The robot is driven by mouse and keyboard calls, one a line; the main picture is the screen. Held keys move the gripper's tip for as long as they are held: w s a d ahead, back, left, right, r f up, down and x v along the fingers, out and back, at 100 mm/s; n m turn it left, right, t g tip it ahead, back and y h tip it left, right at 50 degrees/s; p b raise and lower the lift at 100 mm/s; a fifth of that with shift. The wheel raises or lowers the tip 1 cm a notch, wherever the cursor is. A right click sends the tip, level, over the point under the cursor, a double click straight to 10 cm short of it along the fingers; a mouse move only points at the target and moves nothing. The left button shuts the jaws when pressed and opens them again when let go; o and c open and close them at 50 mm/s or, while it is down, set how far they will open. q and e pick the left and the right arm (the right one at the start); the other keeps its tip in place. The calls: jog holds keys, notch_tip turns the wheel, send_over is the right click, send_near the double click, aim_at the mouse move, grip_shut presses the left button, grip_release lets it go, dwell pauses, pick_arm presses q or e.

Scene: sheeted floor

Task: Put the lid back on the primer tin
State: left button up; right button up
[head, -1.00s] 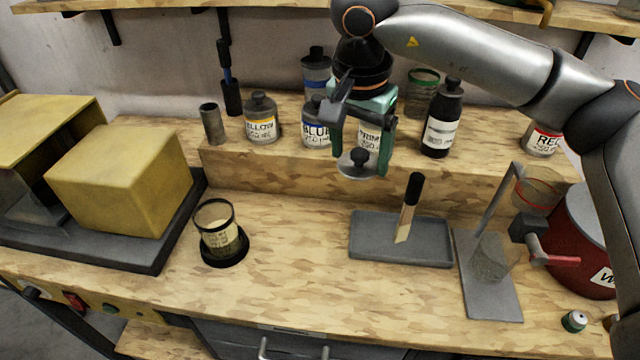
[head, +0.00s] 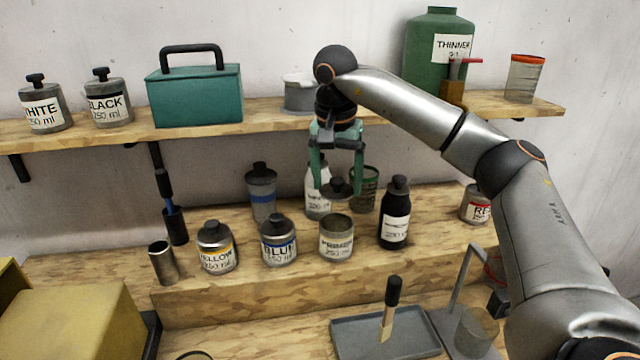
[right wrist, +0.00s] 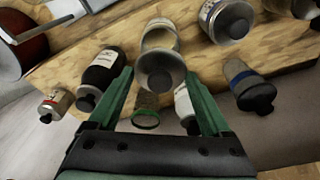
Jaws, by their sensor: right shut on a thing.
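The primer tin (head: 336,243) stands upright and open-topped on the raised step, between the blue tin and a black bottle. My right gripper (head: 338,182) points down above it, shut on the lid (head: 338,188), a grey disc with a black knob. The lid is a little above the tin's rim, apart from it in the head view. In the right wrist view the lid (right wrist: 160,70) sits between the green fingers and partly covers the primer tin (right wrist: 160,38). My left gripper is not in view.
The blue tin (head: 278,243) and black bottle (head: 395,215) flank the primer tin closely. A white bottle (head: 317,196) and green-rimmed jar (head: 364,190) stand behind. The upper shelf (head: 260,118) runs behind my right wrist. A brush tray (head: 350,338) lies in front, below.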

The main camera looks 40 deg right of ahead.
jog(key=shift+s+f, duration=0.15)
jog(key=shift+f, duration=1.35)
jog(key=shift+f+b, duration=0.6)
jog(key=shift+f, duration=1)
jog(key=shift+p, duration=0.55)
jog(key=shift+f, duration=0.2)
dwell(0.3)
jog(key=o, duration=1.1)
jog(key=shift+r, duration=0.1)
jog(key=shift+r, duration=3.45)
